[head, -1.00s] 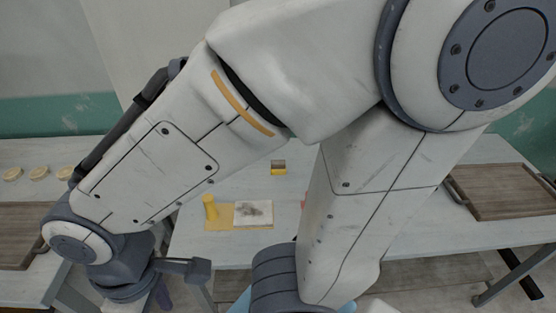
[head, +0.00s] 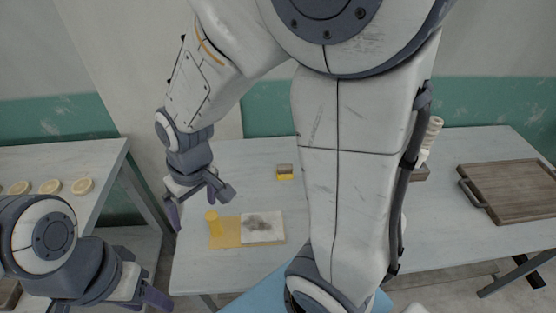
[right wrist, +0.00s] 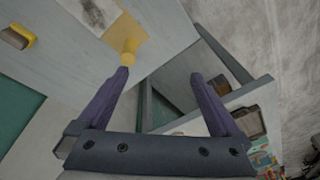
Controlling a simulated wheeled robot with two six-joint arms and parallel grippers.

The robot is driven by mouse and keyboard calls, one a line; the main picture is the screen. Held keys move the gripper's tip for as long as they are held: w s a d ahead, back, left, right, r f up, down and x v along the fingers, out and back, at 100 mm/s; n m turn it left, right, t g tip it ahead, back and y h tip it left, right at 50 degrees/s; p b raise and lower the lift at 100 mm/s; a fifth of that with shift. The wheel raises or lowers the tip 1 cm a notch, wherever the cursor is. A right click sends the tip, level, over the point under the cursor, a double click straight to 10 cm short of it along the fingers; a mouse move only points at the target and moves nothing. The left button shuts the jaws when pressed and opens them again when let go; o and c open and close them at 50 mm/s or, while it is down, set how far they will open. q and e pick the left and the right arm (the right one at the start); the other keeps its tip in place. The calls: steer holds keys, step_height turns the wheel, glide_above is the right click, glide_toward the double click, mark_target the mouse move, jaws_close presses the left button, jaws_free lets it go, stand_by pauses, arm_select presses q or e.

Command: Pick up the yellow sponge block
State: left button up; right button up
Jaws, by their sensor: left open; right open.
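The yellow sponge block (head: 285,177) has a brownish-grey top and lies on the middle table, behind the yellow mat. In the right wrist view it shows at the upper left (right wrist: 26,33). My right gripper (head: 195,208) is open and empty, in front and to the left of the block and apart from it. Its two purple fingers show spread in the right wrist view (right wrist: 160,76). My left gripper (head: 146,299) is at the lower left, partly cut off by the frame, open and away from the block.
A yellow cylinder (head: 212,224) stands on the yellow mat (head: 226,238) beside a smudged white tile (head: 262,231). Several round pale pieces (head: 50,187) lie on the left table. A wooden board (head: 510,190) lies on the right. My arm hides the table's middle.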

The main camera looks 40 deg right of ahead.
steer(key=w+d+f+m+t+h, duration=0.1)
steer(key=w+d+f+m, duration=0.35)
steer(key=w+d, duration=0.6)
steer(key=m+t+h+p, duration=0.1)
steer(key=m+h, duration=0.2)
steer(key=m, duration=0.2)
glide_toward(285, 166)
steer(key=x, duration=0.5)
steer(key=shift+p+x, duration=0.65)
steer(key=shift+x, duration=2.2)
steer(key=shift+a, duration=0.1)
steer(key=c, duration=1.3)
steer(key=shift+r, duration=0.15)
